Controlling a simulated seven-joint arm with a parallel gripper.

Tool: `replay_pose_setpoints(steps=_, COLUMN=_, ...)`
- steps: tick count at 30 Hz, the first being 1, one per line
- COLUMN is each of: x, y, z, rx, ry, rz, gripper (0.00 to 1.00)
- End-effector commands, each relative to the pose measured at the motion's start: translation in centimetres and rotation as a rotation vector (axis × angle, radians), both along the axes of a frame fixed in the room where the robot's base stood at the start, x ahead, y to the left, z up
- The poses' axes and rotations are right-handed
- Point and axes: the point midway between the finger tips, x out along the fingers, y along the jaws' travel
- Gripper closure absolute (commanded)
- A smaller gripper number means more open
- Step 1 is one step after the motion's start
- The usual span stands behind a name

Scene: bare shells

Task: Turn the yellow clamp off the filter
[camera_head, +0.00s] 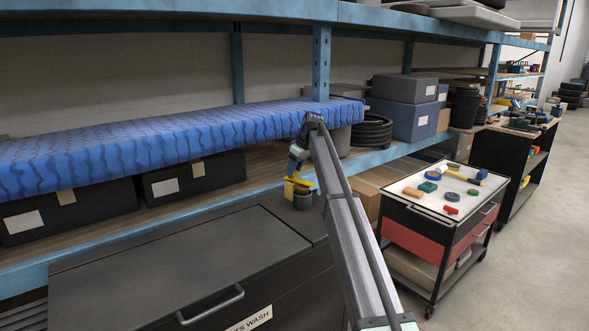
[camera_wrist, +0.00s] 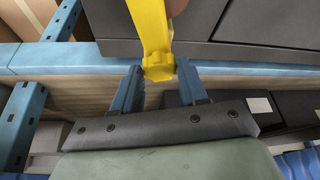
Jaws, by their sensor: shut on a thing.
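The yellow clamp (camera_head: 290,188) shows in the head view below my gripper (camera_head: 295,173), beside the upper part of a small dark grey cylinder, which looks like the filter (camera_head: 303,201). In the wrist view, the clamp (camera_wrist: 152,28) runs from the top edge down to a blocky end between the two blue fingers of my gripper (camera_wrist: 158,72). The gripper is shut on that end. A small brownish patch at the wrist view's top edge may be part of the filter. I cannot tell whether the clamp still encircles the filter.
A black cabinet (camera_head: 170,268) with a bar handle lies in front. A cart (camera_head: 436,215) with several coloured pieces on top stands to the right. Open floor lies beyond it.

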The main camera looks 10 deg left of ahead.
Motion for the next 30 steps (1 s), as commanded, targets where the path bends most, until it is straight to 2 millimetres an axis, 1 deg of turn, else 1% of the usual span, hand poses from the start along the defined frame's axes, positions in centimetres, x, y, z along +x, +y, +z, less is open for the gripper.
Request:
replay_pose_setpoints(steps=3, x=0.32, y=-0.06, z=0.0, rx=-0.001, ry=0.002, rz=0.112, gripper=1.0)
replay_pose_setpoints(steps=30, x=1.2, y=0.01, z=0.05, rx=0.0, ry=0.001, rz=0.96, gripper=1.0)
